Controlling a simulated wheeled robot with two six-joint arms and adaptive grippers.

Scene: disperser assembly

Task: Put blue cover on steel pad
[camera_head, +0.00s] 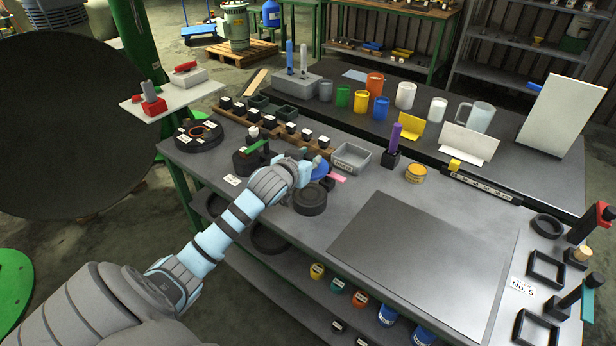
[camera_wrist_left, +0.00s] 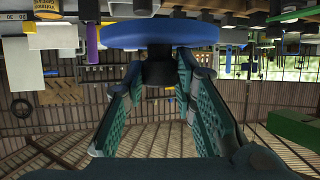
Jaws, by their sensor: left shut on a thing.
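The blue cover (camera_head: 321,168) is a round disc, partly hidden by my left gripper (camera_head: 306,163) in the head view. In the left wrist view the blue cover (camera_wrist_left: 178,34) fills the top centre, with a dark knob (camera_wrist_left: 160,72) on it. My left gripper's green-padded fingers (camera_wrist_left: 160,85) are shut on this knob. The cover is beside or above a dark round part (camera_head: 310,201); the exact gap cannot be told. The steel pad (camera_head: 425,255), a large flat grey sheet, lies bare on the table to the right. My right gripper is not in view.
A grey tray (camera_head: 351,158), a purple cylinder in a black base (camera_head: 391,157) and a yellow round tin (camera_head: 415,173) stand behind the pad. A pink strip (camera_head: 337,177) lies near the gripper. Dark frames (camera_head: 545,268) stand at the right.

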